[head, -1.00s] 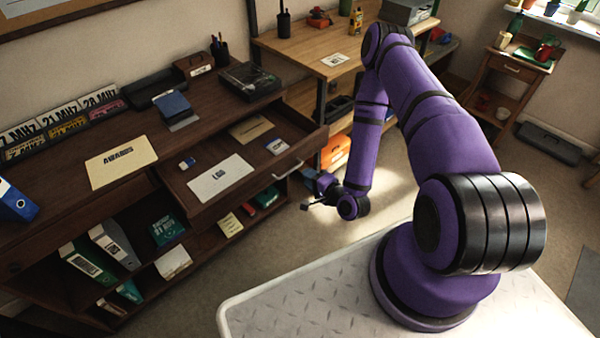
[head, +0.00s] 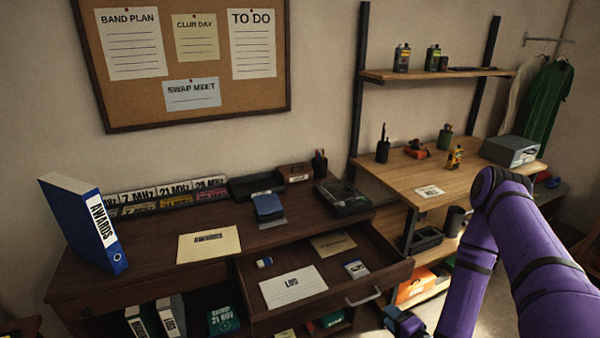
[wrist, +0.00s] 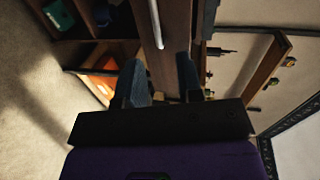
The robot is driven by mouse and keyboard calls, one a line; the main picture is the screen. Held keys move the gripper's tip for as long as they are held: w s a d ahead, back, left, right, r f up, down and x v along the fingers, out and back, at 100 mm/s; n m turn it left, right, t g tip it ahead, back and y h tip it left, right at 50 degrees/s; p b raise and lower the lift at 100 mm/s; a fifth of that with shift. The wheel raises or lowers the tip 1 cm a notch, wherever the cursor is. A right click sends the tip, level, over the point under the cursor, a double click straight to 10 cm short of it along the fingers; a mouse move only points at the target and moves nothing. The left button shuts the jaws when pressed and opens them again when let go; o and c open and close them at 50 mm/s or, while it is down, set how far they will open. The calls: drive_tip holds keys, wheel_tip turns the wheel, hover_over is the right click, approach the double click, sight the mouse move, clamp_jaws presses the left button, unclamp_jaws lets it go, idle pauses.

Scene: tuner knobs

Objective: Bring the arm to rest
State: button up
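My arm (head: 545,270) is purple with dark bands and comes in at the right of the head view, bent at the elbow. My gripper (wrist: 161,82) shows in the wrist view with its two fingers apart and nothing between them. In the head view only part of its blue-grey end shows at the bottom edge, right of and below the handle of the open drawer (head: 395,275). It appears apart from the handle. My base and the arm's lower part are out of the head view.
The dark desk (head: 110,280) bears a blue binder (head: 85,225) and an envelope (head: 208,244). The drawer holds a LOG sheet (head: 293,287) and small items. A wooden workbench (head: 400,180) stands behind my arm. Open floor (wrist: 35,110) shows left in the wrist view.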

drive_tip(key=w+d+r+n+g+h, duration=0.1)
drive_tip(key=w+d+r+n+g, duration=0.25)
drive_tip(key=w+r+n, duration=0.7)
drive_tip(key=s+d+r+g+h, duration=0.1)
drive_tip(key=s+r+h, duration=0.15)
drive_tip(key=r, duration=1.15)
drive_tip(key=s+r+g+h, duration=0.2)
drive_tip(key=s+r, duration=0.1)
drive_tip(key=r, duration=1)
drive_tip(key=s+a+r+n+g, duration=0.1)
drive_tip(key=s+r, duration=0.4)
drive_tip(key=s, duration=0.3)
drive_tip(key=s+a+r+n+g, duration=0.1)
drive_tip(key=s+a+r, duration=0.1)
drive_tip(key=s+r, duration=0.4)
drive_tip(key=s+a+r+n+g, duration=0.1)
drive_tip(key=s+r, duration=0.4)
drive_tip(key=s, duration=0.7)
drive_tip(key=shift+a+r, duration=0.15)
drive_tip(key=shift+a, duration=0.25)
